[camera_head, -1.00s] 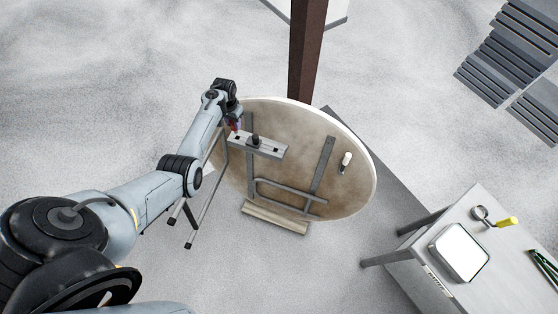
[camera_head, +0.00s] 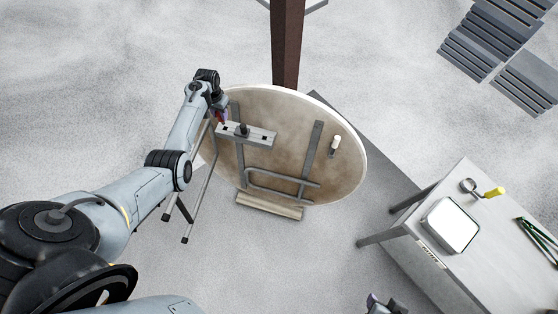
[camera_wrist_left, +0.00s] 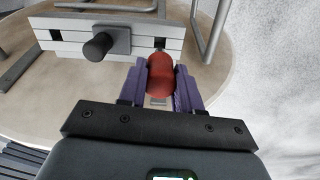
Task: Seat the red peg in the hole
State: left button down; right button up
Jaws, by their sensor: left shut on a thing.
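The red peg (camera_wrist_left: 160,75) is held upright between the purple fingers of my left gripper (camera_wrist_left: 160,88) in the left wrist view. It shows only as a small red patch in the head view (camera_head: 221,118). The grey block (camera_wrist_left: 75,45) has a dark square hole at its left and another dark hole (camera_wrist_left: 160,42) at its right. The peg's far end is right at the right hole; I cannot tell whether it has entered. The block lies on the round board (camera_head: 335,185) in the head view. A dark part at the bottom edge may be my right gripper (camera_head: 383,304).
A black knob (camera_wrist_left: 98,46) sticks out of the block between the holes. A white peg (camera_head: 336,142) stands on the board, which also carries grey metal bars. A brown post (camera_head: 287,45) rises behind it. A grey table (camera_head: 478,225) at the right holds a white-topped box.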

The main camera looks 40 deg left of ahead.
pick_arm(q)
jog(key=shift+f, duration=0.15)
jog(key=shift+f+b, duration=0.6)
jog(key=shift+f, duration=0.2)
jog(key=shift+f+b, duration=0.4)
jog(key=shift+f, duration=0.2)
jog(key=shift+f, duration=0.3)
jog(key=shift+f+b, duration=1.35)
jog(key=shift+f, duration=0.15)
dwell(1.1)
jog(key=c, duration=0.7)
grip_release()
